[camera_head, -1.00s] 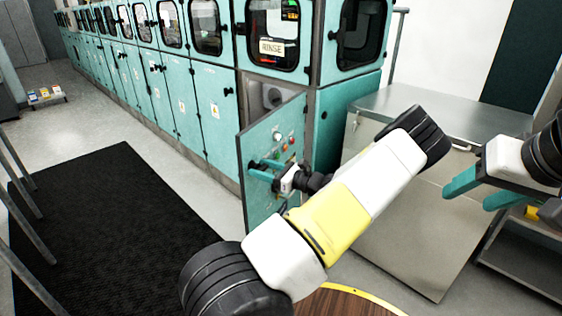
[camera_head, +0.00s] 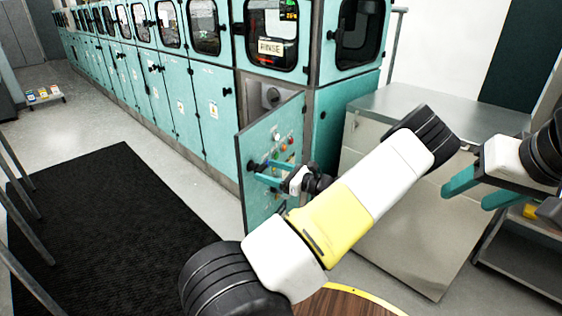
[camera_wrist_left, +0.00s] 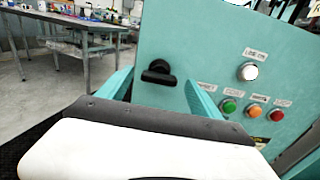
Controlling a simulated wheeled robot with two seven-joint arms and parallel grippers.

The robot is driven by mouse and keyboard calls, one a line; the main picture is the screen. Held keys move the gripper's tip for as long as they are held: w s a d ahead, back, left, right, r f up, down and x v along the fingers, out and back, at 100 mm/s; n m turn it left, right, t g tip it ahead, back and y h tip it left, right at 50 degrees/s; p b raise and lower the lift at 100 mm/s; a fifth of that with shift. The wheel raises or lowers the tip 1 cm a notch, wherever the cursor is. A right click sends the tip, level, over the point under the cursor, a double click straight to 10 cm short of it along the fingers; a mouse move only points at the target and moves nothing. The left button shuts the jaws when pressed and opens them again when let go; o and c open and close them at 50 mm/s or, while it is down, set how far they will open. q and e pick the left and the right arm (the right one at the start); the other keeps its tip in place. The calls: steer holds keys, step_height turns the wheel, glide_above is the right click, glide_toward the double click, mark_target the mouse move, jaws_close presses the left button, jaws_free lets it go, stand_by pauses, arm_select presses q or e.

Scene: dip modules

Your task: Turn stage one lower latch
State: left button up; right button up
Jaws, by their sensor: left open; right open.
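A black latch handle (camera_wrist_left: 158,74) sits on a teal door panel (camera_wrist_left: 225,40) in the left wrist view, turned roughly sideways. The panel (camera_head: 262,135) stands swung open below the rinse window in the head view. My left gripper (camera_head: 268,173) is open in front of the panel, facing it. In the wrist view its two teal fingers (camera_wrist_left: 158,92) stand on either side of the latch, apart from it as far as I can tell. My right gripper (camera_head: 478,192) is open and empty at the right, away from the panel.
Lit white, green, orange and red buttons (camera_wrist_left: 229,106) are on the panel right of the latch. A steel cabinet (camera_head: 415,220) stands to the right of the machine. A black mat (camera_head: 95,220) covers the floor at left. Teal cabinets (camera_head: 165,85) run into the distance.

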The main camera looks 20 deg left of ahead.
arm_select(q)
steer(key=d, duration=0.4)
steer(key=shift+s+d, duration=0.2)
steer(key=shift+s, duration=0.05)
steer(key=s+d+r+n+g+h, duration=0.2)
steer(key=s+r+n+g+h, duration=0.2)
steer(key=s+n+h, duration=0.6)
steer(key=s+d+r+n+t+h, duration=0.4)
steer(key=s+d+r+h, duration=0.1)
steer(key=r, duration=0.5)
steer(key=s+d+r+n+t+h, duration=0.4)
steer(key=s+d+r, duration=0.3)
steer(key=s+r, duration=0.2)
steer(key=shift+s+r+n+h, duration=0.4)
steer(key=shift+r+h, duration=0.1)
steer(key=shift+h, duration=0.1)
steer(key=shift+d, duration=0.1)
